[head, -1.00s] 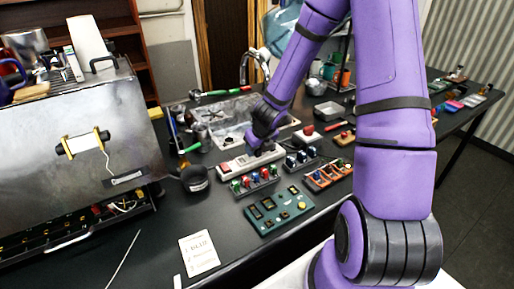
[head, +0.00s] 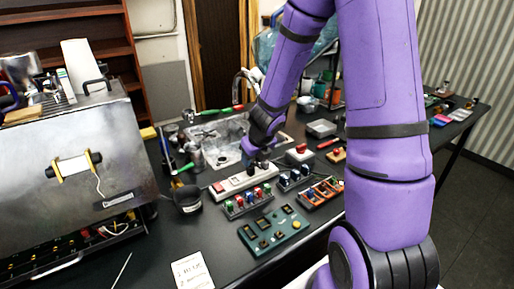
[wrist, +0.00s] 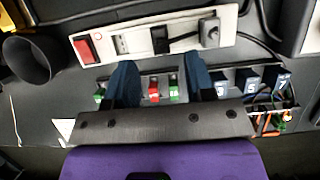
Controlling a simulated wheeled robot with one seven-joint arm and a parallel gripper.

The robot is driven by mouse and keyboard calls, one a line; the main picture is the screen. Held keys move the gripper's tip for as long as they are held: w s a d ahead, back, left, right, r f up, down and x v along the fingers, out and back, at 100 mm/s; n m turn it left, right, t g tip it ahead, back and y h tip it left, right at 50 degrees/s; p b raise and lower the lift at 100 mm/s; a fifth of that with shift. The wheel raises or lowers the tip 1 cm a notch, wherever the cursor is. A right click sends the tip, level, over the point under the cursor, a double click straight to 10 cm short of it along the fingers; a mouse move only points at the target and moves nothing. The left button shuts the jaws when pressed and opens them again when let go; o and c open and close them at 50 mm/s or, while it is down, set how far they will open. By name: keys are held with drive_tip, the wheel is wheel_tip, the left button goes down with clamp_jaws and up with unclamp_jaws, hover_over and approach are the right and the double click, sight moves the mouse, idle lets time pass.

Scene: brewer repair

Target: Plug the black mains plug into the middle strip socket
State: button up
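A white power strip (wrist: 140,44) with a red switch (wrist: 88,48) lies across the top of the wrist view; the strip also shows in the head view (head: 226,187). A black plug (wrist: 160,40) sits at the strip's middle position, with a dark cable running right from it. I cannot tell how deep it is seated. Left of it is a pale socket (wrist: 122,44); right of it is a grey plug-like block (wrist: 209,32). My gripper (wrist: 160,78) is open, with nothing between its two dark blue fingers, apart from the strip. In the head view my gripper (head: 254,158) is over the strip.
A rack of red, green and blue parts (head: 247,202) stands before the strip, with a second rack (head: 294,179) to its right. A green board (head: 273,231) lies nearer.

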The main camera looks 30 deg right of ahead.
drive_tip(key=shift+v, duration=2.55)
drive_tip(key=s+a+r+n+y, duration=0.2)
drive_tip(key=s+a+r+n, duration=0.2)
drive_tip(key=r+n, duration=0.45)
drive_tip(key=s+a+r+n+y, duration=0.1)
drive_tip(key=s+a+r+n, duration=0.3)
drive_tip(key=r+n, duration=0.45)
drive_tip(key=s+r+n+h, duration=0.1)
drive_tip(key=s+r+n, duration=0.2)
drive_tip(key=s+n, duration=0.4)
drive_tip(key=s+r+n+h, duration=0.2)
drive_tip(key=s+n, duration=0.6)
drive_tip(key=n, duration=0.4)
drive_tip(key=shift+s+d+r+t, duration=0.2)
drive_tip(key=shift+d+r+t, duration=0.1)
drive_tip(key=shift+r+t, duration=0.15)
